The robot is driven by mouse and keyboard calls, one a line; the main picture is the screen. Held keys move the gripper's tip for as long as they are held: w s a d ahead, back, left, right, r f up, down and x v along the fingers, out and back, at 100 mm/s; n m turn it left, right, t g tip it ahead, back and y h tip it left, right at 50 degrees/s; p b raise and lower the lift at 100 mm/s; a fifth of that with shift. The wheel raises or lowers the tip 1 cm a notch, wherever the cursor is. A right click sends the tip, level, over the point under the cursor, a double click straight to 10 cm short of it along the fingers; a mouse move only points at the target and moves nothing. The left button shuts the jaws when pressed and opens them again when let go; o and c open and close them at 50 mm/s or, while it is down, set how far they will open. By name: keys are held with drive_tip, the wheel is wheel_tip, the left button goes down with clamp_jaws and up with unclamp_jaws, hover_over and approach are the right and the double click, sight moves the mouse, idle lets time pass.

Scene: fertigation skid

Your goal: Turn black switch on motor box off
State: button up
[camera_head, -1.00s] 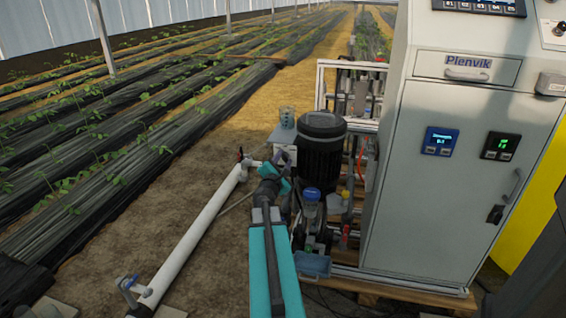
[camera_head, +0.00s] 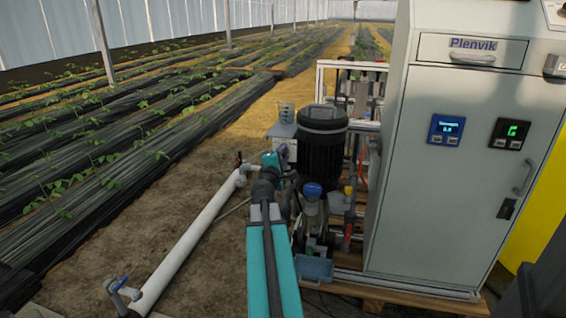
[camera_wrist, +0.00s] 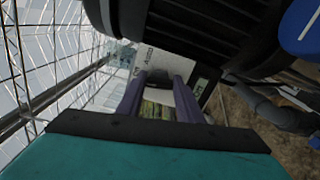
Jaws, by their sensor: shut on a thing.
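The motor box (camera_head: 281,132) is a pale grey box on the left side of the black motor (camera_head: 323,145). In the wrist view its pale face (camera_wrist: 186,100) fills the middle. The black switch (camera_wrist: 160,76) shows on that face between my two fingertips. My gripper (camera_wrist: 158,84) is shut on the switch, with one dark finger at each side. In the head view my gripper (camera_head: 279,160) reaches up to the box, and the switch is hidden there. I cannot read the switch's position.
The black ribbed motor also fills the top of the wrist view, close to my gripper. A cup (camera_head: 286,111) stands on the box. A white pipe (camera_head: 190,240) runs at left, and a grey cabinet (camera_head: 440,190) stands at right.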

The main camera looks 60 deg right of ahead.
drive_tip(key=shift+a+f+m+b, duration=0.1)
drive_tip(key=shift+f+m+b, duration=0.15)
drive_tip(key=shift+m+b, duration=0.55)
drive_tip(key=shift+r+m, duration=0.1)
drive_tip(key=shift+m, duration=0.2)
drive_tip(key=o, duration=1.1)
